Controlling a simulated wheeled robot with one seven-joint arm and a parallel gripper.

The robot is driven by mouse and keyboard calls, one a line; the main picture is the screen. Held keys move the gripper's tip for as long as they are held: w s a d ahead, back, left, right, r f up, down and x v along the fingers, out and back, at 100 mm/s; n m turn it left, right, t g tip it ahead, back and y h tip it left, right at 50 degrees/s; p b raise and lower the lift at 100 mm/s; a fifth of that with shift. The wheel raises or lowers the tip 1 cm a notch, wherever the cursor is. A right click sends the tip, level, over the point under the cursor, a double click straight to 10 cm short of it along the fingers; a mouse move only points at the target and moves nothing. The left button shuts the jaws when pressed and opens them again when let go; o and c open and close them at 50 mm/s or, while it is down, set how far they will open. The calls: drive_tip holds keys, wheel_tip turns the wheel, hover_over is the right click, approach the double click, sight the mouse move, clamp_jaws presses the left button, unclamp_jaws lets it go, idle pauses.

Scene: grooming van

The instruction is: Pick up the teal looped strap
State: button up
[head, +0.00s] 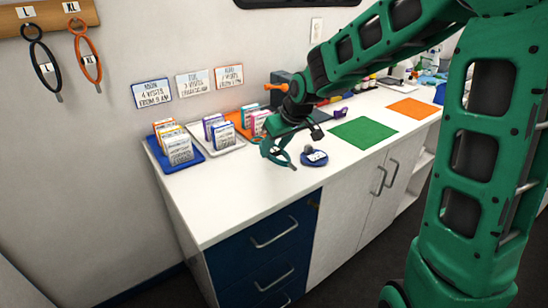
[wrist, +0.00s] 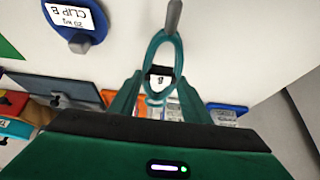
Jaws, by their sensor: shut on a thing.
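The teal looped strap (wrist: 178,54) is between the two fingers of my gripper (wrist: 159,78) in the wrist view. Its loop has a grey tip at the far end and a small white tag with a black mark on it. My gripper is shut on the strap. In the head view my gripper (head: 272,147) is low over the white counter, with the strap (head: 284,161) hanging at its fingers. I cannot tell whether the strap touches the counter.
A blue round piece labelled CLIP B (head: 316,158) lies just right of the strap. Trays of small boxes, including a blue one (head: 172,168), stand left. A green mat (head: 364,133) and an orange mat (head: 412,109) lie right. The counter's front is clear.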

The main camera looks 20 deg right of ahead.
drive_tip(key=s+a+r, duration=0.5)
drive_tip(key=a+r, duration=0.1)
drive_tip(key=a, duration=0.4)
drive_tip(key=shift+r, duration=0.15)
